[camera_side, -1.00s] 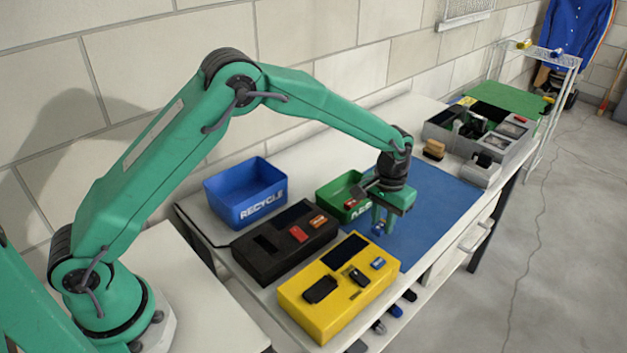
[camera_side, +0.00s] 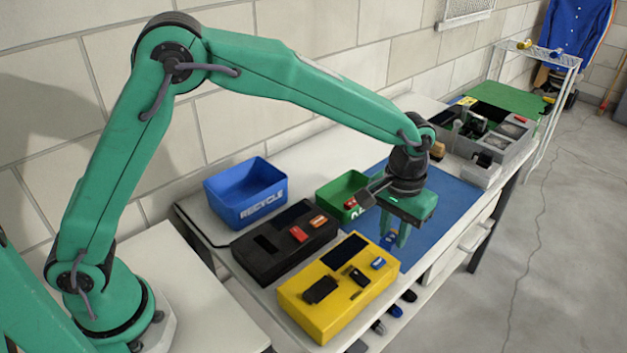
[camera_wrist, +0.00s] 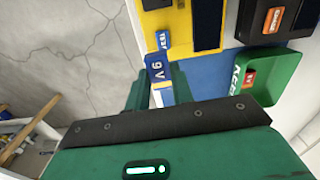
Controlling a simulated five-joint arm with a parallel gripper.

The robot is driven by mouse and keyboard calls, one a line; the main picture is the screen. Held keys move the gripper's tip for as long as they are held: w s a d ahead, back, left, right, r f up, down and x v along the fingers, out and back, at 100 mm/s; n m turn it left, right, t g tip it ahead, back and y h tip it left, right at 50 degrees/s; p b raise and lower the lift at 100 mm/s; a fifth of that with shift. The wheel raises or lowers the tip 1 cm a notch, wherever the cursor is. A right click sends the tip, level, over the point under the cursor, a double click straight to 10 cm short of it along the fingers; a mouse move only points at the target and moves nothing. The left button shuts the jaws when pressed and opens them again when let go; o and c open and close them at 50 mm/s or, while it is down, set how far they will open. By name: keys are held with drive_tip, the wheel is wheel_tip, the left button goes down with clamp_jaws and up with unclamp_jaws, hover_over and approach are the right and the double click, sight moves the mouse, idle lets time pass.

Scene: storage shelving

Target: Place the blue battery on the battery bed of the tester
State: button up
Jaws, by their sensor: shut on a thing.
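My gripper (camera_side: 394,240) is shut on the blue battery (camera_side: 388,241), which hangs low between the fingers. In the wrist view, the battery (camera_wrist: 157,70) shows "9 V" in white on its blue face, between my green fingers. The yellow tester (camera_side: 315,312) stands on the bench, left of and nearer than my gripper in the side view. Its top has a long dark panel, black parts and a blue button (camera_side: 378,263). In the wrist view, the tester (camera_wrist: 176,22) is beyond the battery. I cannot tell which part is the battery bed.
A black device (camera_side: 262,262) with red and orange buttons stands beside the tester. A green bin (camera_side: 335,189) and a blue recycle bin (camera_side: 250,206) are behind. A blue mat (camera_side: 455,197) lies under my gripper. A grey divided tray (camera_side: 508,150) is at the far right.

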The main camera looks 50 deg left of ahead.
drive_tip(key=shift+s, duration=0.15)
idle(0.5)
drive_tip(key=s+r, duration=0.3)
drive_tip(key=s, duration=0.9)
drive_tip(key=s+r, duration=0.3)
drive_tip(key=s, duration=0.9)
hover_over(321, 289)
wheel_tip(321, 289, down, 7)
drive_tip(key=shift+f, duration=0.2)
drive_tip(key=shift+f, duration=0.1)
drive_tip(key=shift+f, duration=1.9)
drive_tip(key=shift+f, duration=0.2)
drive_tip(key=o, duration=1)
